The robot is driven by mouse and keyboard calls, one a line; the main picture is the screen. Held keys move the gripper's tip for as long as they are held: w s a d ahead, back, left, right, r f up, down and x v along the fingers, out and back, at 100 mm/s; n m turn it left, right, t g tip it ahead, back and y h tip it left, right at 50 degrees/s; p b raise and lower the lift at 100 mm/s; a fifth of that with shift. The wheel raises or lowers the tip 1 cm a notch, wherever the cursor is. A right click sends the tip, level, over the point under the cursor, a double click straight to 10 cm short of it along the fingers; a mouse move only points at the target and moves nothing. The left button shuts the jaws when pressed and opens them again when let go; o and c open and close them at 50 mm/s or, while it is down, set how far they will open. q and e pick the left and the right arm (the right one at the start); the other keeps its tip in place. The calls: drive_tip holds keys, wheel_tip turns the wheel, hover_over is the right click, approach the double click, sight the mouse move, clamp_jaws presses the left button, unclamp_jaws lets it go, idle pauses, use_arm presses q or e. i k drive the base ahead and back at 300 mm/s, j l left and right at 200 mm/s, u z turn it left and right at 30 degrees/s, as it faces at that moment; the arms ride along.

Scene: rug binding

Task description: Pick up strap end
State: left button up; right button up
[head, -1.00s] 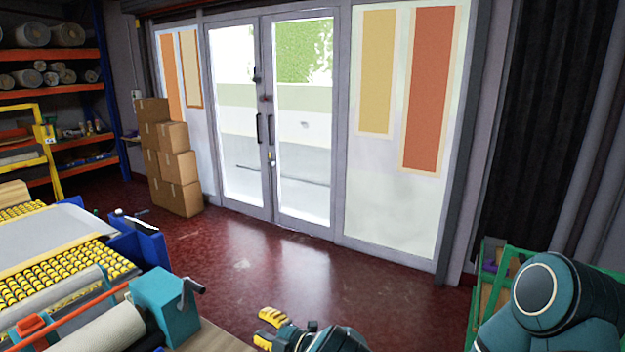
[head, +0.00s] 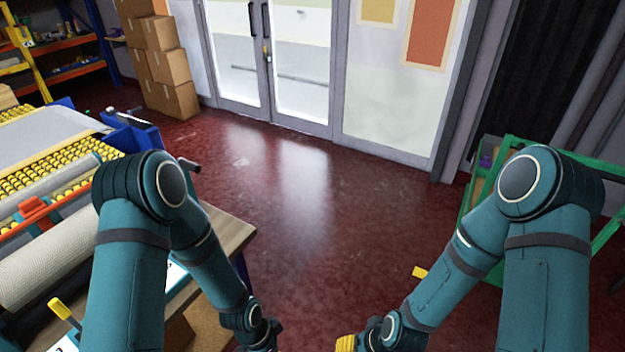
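I cannot make out a strap end in the head view. My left arm reaches down past the table's right edge; its wrist shows at the bottom, but its fingers are below the picture. My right arm reaches down and left. Part of my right gripper (head: 345,343) shows as a yellow finger at the bottom edge; the rest is cut off, so its opening is hidden. No held thing shows.
A wooden-topped table (head: 228,232) with a pale roll (head: 45,262) stands at left, beside a yellow roller conveyor (head: 62,160). A green-framed cart (head: 607,235) stands at right. Cardboard boxes (head: 170,65) stand near the glass doors (head: 300,60). The red floor (head: 300,200) between is clear.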

sight(33, 206)
drive_tip(key=u, duration=1.7)
drive_tip(key=i+j, duration=0.1)
drive_tip(key=j, duration=0.25)
drive_tip(key=i+j, duration=0.1)
drive_tip(key=j, duration=0.3)
drive_tip(key=j+z, duration=0.1)
drive_tip(key=z, duration=0.3)
drive_tip(key=j+z, duration=0.15)
drive_tip(key=z, duration=0.2)
drive_tip(key=j+z, duration=0.15)
drive_tip(key=z, duration=0.25)
